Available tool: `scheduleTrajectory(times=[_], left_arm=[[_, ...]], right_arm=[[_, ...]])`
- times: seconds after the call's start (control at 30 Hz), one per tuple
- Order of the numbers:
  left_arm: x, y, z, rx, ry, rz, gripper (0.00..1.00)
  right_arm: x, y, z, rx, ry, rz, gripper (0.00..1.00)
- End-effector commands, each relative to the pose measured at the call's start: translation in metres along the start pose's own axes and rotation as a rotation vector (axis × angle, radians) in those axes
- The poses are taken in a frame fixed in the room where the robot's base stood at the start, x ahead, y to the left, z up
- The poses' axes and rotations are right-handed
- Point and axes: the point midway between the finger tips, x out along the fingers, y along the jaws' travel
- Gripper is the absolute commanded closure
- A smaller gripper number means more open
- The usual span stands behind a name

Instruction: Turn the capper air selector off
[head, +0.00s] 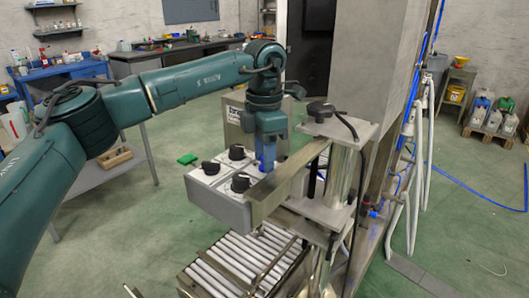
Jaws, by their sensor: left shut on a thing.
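A grey control box (222,210) with a pale top stands on the machine in the middle of the head view. Three black selector knobs show on its top: a back one (237,152), a left one (210,168) and a front one (240,183). My left gripper (266,164) points down at the box's back right corner, with its blue fingers shut on a selector knob there. The fingers hide that knob, so its turn angle cannot be read. The labels are too small to read. My right gripper is out of view.
A metal bar (288,180) runs close along the box's right side, beside my left fingers. A steel column (370,90) stands to the right. A roller conveyor (235,268) lies below. Open green floor (130,225) is to the left.

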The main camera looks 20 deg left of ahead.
Motion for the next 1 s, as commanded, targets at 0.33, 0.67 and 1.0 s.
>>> scheduleTrajectory(times=[0.33, 0.67, 1.0], left_arm=[[-0.002, 0.001, 0.001, 0.007, -0.006, 0.003, 0.86], [-0.001, 0.000, 0.000, 0.005, -0.003, 0.001, 0.55], [-0.038, 0.000, 0.001, 0.005, -0.006, 0.004, 0.55]], right_arm=[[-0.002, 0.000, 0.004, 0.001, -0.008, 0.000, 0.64], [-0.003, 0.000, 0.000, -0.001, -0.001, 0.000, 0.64], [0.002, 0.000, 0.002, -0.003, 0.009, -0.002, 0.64]])
